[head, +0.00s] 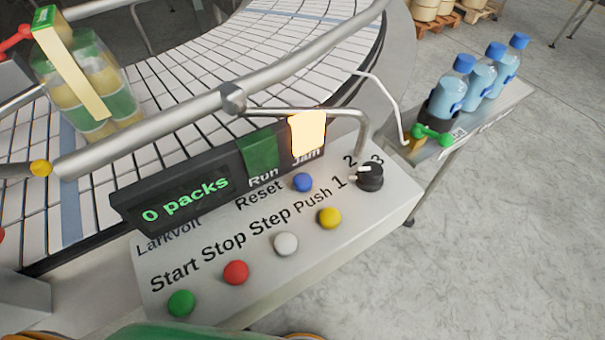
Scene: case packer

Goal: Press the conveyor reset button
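The blue reset button (302,182) sits on the top face of the grey control box (375,215), right of the printed word Reset. It lies below the Run and Jam lamps and left of the black rotary selector (370,176) marked 1, 2, 3. The Jam lamp (308,134) glows pale orange; the Run lamp (259,150) is dark green. The display (185,200) reads 0 packs in green. Neither of my grippers shows in the head view, and nothing touches or covers the blue button.
Green (181,303), red (236,272), white (286,243) and yellow (330,217) buttons line the box's front. A metal rail (160,118) runs above the display, before the white conveyor (290,40). A wrapped pack (85,85) stands left; blue bottles (481,78) stand right.

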